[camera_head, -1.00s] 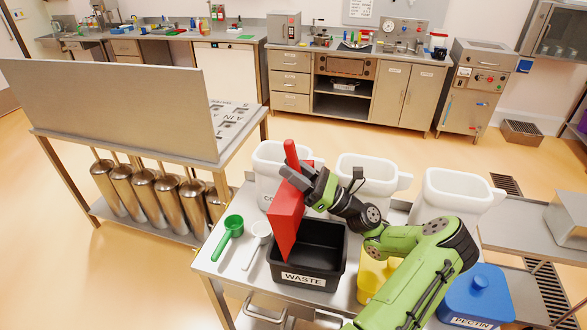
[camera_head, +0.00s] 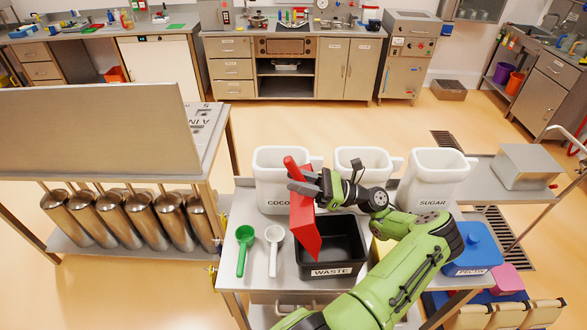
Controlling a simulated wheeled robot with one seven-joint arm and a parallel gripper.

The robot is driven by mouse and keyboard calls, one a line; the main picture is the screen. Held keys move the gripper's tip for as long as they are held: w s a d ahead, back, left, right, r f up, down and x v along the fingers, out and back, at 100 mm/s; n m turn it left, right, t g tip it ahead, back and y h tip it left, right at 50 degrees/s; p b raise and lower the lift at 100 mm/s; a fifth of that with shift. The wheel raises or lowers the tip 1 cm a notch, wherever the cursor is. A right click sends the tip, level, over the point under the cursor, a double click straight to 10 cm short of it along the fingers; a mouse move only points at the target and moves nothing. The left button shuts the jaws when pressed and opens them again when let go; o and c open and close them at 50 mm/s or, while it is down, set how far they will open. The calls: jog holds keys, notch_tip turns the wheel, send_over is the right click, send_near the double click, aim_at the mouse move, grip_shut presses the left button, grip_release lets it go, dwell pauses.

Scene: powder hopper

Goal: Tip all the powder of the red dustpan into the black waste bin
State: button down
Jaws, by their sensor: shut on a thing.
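The red dustpan (camera_head: 305,232) is held on its side, steeply tilted, with its handle up and its pan reaching down at the left part of the black waste bin. My gripper (camera_head: 303,182) is shut on the dustpan's handle. The black waste bin (camera_head: 333,270), labelled WASTE, stands on the steel table. Its visible inside looks dark. I cannot see any powder, and the dustpan's inner face is not clearly visible.
White tubs, one marked COCO (camera_head: 270,190), another marked SUGAR (camera_head: 433,182), stand behind the bin. A green scoop (camera_head: 243,250) and a white scoop (camera_head: 273,248) lie left of it. A blue PECTIN box (camera_head: 474,250) stands to the right.

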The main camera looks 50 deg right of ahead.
jog(key=w+a+f+g+h+b, duration=0.3)
jog(key=w+f+g+h+b, duration=0.1)
jog(key=f, duration=0.5)
jog(key=w+a+f+g+h+b, duration=0.3)
jog(key=w+a+f+g+b, duration=0.1)
jog(key=f, duration=0.4)
jog(key=shift+w+f+g+h, duration=0.4)
jog(key=shift+w+g, duration=0.25)
jog(key=shift+g, duration=0.55)
